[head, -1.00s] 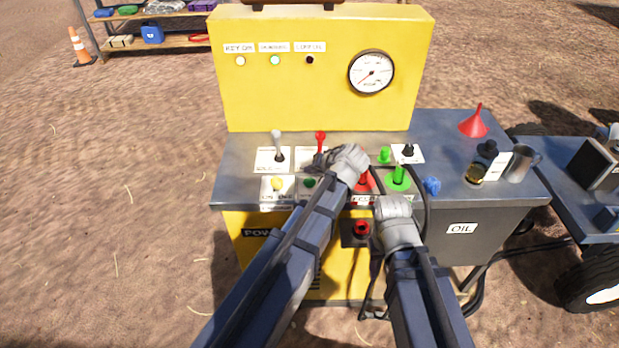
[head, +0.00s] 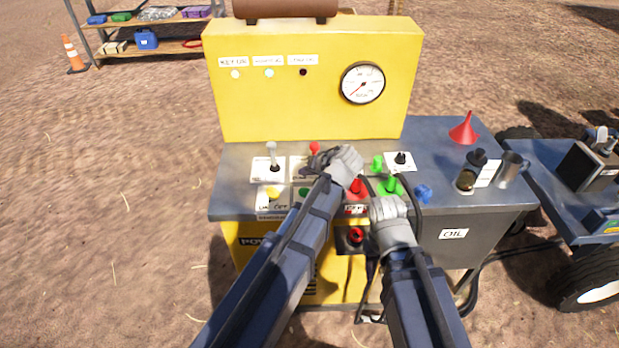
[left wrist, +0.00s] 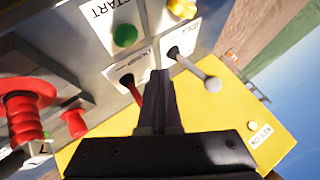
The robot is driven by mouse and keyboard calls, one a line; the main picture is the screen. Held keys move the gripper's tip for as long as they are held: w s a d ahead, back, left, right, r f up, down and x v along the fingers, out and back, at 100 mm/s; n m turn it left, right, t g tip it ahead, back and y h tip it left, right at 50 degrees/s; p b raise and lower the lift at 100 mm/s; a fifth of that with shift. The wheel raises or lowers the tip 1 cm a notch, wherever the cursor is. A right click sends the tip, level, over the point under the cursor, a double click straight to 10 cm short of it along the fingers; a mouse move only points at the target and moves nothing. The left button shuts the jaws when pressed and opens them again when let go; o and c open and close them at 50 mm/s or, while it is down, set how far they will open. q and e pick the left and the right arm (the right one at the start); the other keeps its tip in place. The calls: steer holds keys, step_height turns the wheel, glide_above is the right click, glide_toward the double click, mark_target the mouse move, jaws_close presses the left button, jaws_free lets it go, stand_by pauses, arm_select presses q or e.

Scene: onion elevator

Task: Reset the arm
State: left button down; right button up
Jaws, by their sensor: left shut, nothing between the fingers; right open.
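My left gripper (head: 319,161) is over the control shelf of the yellow machine (head: 300,110), beside a red-topped lever (head: 314,148). In the left wrist view its dark fingers (left wrist: 157,92) are together and empty, just beside the red lever (left wrist: 134,90); I cannot tell whether they touch it. A grey-knobbed lever (left wrist: 208,82) stands on the other side. My right gripper is at the front edge of the shelf below the red and green controls; its wrist (head: 390,212) shows, but its fingers are mostly hidden.
A green knob lever (head: 391,186), red control (head: 357,187) and blue knob (head: 424,193) crowd the right arm. A red funnel (head: 464,130), dark bottle (head: 471,171) and metal jug (head: 512,168) stand at right. Open dirt lies left.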

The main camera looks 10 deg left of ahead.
arm_select(q)
steer(key=s+d+f+m+g+h, duration=0.2)
steer(key=s+d, duration=0.4)
steer(key=s, duration=0.5)
steer(key=s+d+f+m+g+h, duration=0.3)
steer(key=s+d, duration=0.3)
steer(key=s, duration=0.6)
steer(key=shift+d+f+g+h, duration=0.25)
steer(key=shift+f+g+h, duration=0.2)
steer(key=shift+f, duration=0.3)
